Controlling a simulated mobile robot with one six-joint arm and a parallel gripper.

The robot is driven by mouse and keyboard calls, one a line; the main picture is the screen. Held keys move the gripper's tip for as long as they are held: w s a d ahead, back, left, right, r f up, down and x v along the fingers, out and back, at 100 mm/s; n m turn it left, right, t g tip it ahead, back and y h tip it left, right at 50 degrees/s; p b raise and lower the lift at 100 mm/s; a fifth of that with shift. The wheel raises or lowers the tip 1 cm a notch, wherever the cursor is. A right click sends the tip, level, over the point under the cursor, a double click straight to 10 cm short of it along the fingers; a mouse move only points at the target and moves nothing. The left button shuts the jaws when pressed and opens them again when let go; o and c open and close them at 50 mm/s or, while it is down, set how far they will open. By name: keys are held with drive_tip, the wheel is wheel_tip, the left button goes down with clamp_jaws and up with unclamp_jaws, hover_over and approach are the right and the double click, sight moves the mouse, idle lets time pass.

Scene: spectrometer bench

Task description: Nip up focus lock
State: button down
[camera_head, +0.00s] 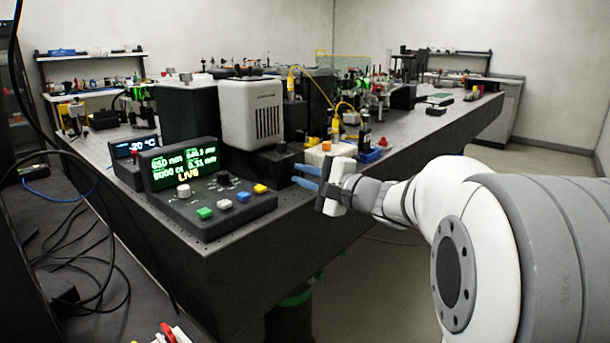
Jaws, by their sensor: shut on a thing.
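My gripper (299,175) has two blue fingers and reaches in from the right over the near edge of the bench. Its fingers point left, just in front of a low dark block beside the white instrument housing (252,114). The fingers are shut on a small dark part, which I take to be the focus lock. It is mostly hidden between the fingertips, and its shape and how tight it sits cannot be made out.
A control console (210,196) with a lit green display, knobs and coloured buttons stands left of my gripper. An orange-topped white block (326,150) and small bottles stand close behind it. Black cables (105,215) hang at the left. Floor is open at the right.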

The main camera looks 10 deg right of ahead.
drive_tip(key=m+p, duration=0.3)
drive_tip(key=m, duration=0.3)
drive_tip(key=shift+r+m, duration=0.15)
drive_tip(key=shift+m, duration=0.15)
drive_tip(key=m+p, duration=0.3)
drive_tip(key=m, duration=0.1)
drive_tip(key=shift+m, duration=0.4)
drive_tip(key=c, duration=1.4)
unclamp_jaws()
drive_tip(key=p+v, duration=0.1)
drive_tip(key=v, duration=0.7)
drive_tip(key=shift+w+p, duration=0.1)
drive_tip(key=shift+p, duration=0.2)
